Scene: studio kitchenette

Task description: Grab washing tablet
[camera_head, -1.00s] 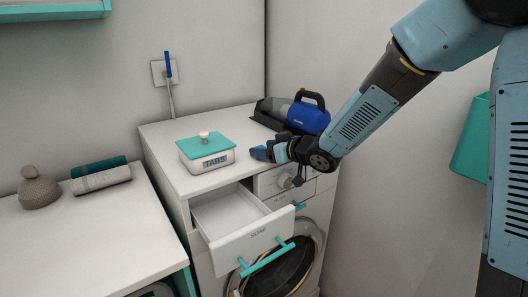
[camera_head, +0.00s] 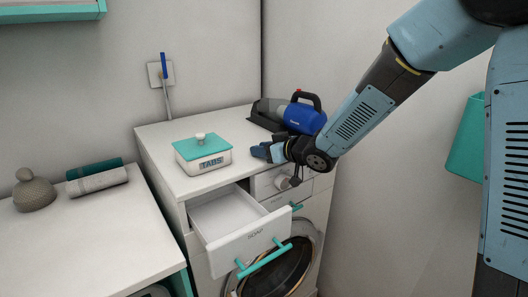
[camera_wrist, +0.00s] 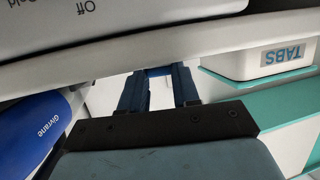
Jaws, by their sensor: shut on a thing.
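The TABS box (camera_head: 205,164), white with a teal lid (camera_head: 201,146) and white knob, stands on the white counter with its lid on. It also shows upside down in the wrist view (camera_wrist: 262,62). No washing tablet can be clearly made out. My gripper (camera_head: 259,152) is just right of the box, apart from it, near the counter's front edge. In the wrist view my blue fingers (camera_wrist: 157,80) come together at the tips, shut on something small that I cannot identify.
The SOAP drawer (camera_head: 249,240) hangs open below the counter and looks empty inside. A blue and grey handheld vacuum (camera_head: 305,119) lies behind my gripper. A washing machine (camera_head: 290,268) is under the drawers. Rolled towels (camera_head: 98,180) lie on the left counter.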

